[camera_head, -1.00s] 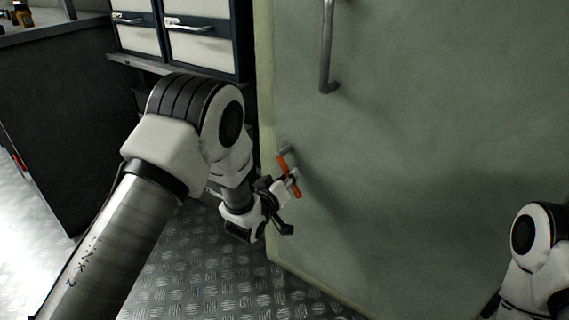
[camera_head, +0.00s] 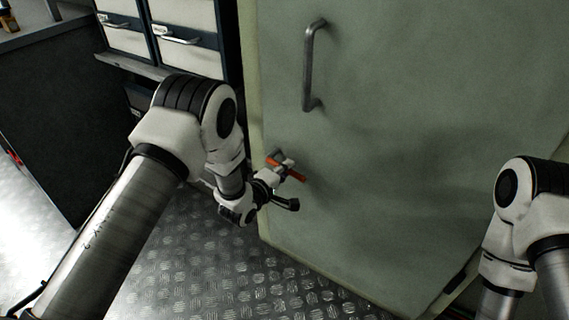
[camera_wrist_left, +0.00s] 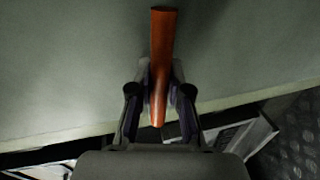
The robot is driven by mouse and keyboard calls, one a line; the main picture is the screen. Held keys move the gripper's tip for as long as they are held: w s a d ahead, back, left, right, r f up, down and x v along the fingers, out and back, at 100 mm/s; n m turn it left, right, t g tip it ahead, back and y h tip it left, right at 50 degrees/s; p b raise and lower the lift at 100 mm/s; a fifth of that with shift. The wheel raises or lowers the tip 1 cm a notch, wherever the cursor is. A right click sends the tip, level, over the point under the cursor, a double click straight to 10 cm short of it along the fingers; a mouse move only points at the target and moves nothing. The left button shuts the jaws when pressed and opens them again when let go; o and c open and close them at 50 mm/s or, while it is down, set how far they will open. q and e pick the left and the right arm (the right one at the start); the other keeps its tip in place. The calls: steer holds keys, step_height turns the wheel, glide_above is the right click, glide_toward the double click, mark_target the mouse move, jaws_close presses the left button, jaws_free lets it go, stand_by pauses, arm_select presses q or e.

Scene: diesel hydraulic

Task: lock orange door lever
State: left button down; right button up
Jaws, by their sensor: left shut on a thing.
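The orange door lever (camera_head: 295,174) is on the lower left part of the green door (camera_head: 400,130), near its edge. In the head view it slants down to the right. It also shows in the left wrist view as an orange bar (camera_wrist_left: 162,60). My left gripper (camera_head: 284,168) is shut on the lever, with one finger on each side of it in the left wrist view (camera_wrist_left: 160,95). The fingers hide part of the lever and its mount. My right arm (camera_head: 525,215) shows at the right edge, but its gripper is out of view.
A grey metal handle (camera_head: 310,65) stands on the door above the lever. Drawers with handles (camera_head: 182,40) and a dark cabinet (camera_head: 55,130) are at the left. The patterned metal floor (camera_head: 215,275) below is clear.

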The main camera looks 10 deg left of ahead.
arm_select(q)
steer(key=shift+r+n+p, duration=0.45)
steer(key=shift+n+p, duration=0.05)
steer(key=shift+p, duration=0.05)
steer(key=c, duration=1.1)
jaws_free()
steer(key=v, duration=1.2)
